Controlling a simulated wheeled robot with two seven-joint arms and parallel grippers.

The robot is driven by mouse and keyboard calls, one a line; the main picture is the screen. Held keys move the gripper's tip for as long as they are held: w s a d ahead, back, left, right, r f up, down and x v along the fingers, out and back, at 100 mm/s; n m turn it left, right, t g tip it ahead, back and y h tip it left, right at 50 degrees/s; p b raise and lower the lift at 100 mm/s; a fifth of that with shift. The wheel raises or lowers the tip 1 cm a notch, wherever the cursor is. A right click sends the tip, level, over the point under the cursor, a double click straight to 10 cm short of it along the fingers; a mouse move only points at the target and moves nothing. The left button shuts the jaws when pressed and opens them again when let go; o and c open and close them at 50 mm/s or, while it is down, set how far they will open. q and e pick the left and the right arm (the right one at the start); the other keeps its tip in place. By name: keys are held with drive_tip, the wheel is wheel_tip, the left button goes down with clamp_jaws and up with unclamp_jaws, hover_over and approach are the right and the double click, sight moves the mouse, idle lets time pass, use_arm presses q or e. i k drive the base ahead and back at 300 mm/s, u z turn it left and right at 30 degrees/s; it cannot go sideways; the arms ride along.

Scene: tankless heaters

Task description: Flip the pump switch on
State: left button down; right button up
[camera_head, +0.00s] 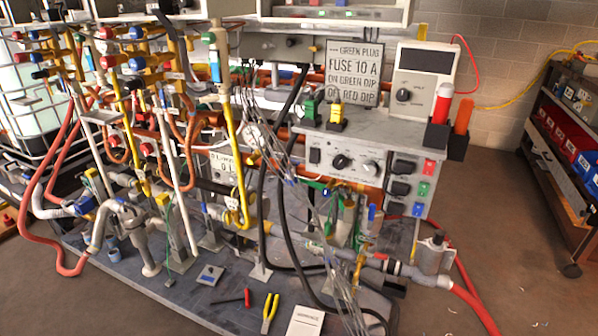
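A grey control box (385,135) stands on the right end of the bench. Its front panel has a small black rocker switch (315,155) at the left and two round knobs (341,161). On its right part is a column of black switches, with an upper one (403,167), a middle one (400,188) and a lower one (396,208). Red, green and blue tags sit beside them. I cannot read which is the pump switch or tell whether any is on. Neither of my grippers is in view.
Pipes, valves and red hoses (55,215) crowd the bench's left and middle. A sign (353,72) and a meter (424,70) stand on the box. Thin cables hang in front of the bench. Pliers (269,312) lie on its base.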

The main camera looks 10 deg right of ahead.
sight(314, 156)
drive_tip(key=i, duration=0.6)
drive_tip(key=z, duration=0.7)
